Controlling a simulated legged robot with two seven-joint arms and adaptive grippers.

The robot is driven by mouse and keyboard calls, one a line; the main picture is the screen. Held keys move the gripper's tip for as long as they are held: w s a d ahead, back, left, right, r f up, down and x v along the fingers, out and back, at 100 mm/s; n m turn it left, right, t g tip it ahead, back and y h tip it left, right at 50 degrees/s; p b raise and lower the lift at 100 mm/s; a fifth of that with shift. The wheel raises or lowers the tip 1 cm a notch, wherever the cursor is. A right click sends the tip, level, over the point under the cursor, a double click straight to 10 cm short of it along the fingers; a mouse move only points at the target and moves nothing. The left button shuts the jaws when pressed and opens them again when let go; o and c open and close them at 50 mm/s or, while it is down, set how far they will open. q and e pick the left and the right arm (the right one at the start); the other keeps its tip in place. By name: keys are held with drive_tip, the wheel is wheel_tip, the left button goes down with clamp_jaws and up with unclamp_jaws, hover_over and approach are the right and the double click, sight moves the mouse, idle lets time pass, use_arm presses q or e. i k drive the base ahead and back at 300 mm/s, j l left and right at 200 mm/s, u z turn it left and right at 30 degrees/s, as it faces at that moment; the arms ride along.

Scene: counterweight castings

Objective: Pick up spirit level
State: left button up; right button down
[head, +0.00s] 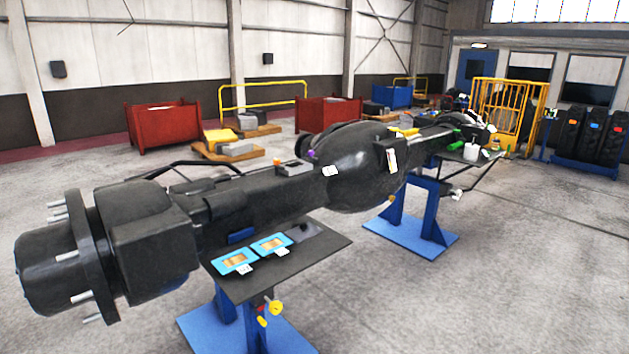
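No spirit level can be made out for certain. A small yellow object (405,131) lies on top of the large dark axle casting (362,170), right of its round middle housing. It is too small to tell whether it is a spirit level. Neither of my grippers is in view.
The axle rests on blue stands (410,236). A dark shelf (325,247) at the front holds two blue-framed trays (271,244). Red bins (163,126), pallets and a yellow cage (508,110) stand behind. Floor at the right is clear.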

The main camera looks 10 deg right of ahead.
sight(411, 131)
drive_tip(key=i+l+z, duration=0.65)
drive_tip(key=i+z, duration=0.15)
drive_tip(key=i+l+z, duration=0.1)
drive_tip(key=i+z, duration=0.3)
drive_tip(key=i, duration=0.15)
drive_tip(key=i+l, duration=0.1)
drive_tip(key=i, duration=2)
drive_tip(key=i+l+u, duration=0.1)
drive_tip(key=i+u, duration=0.15)
drive_tip(key=i, duration=0.2)
drive_tip(key=i+l+u, duration=0.25)
drive_tip(key=i, duration=0.15)
drive_tip(key=i+l+u, duration=0.25)
drive_tip(key=i, duration=0.15)
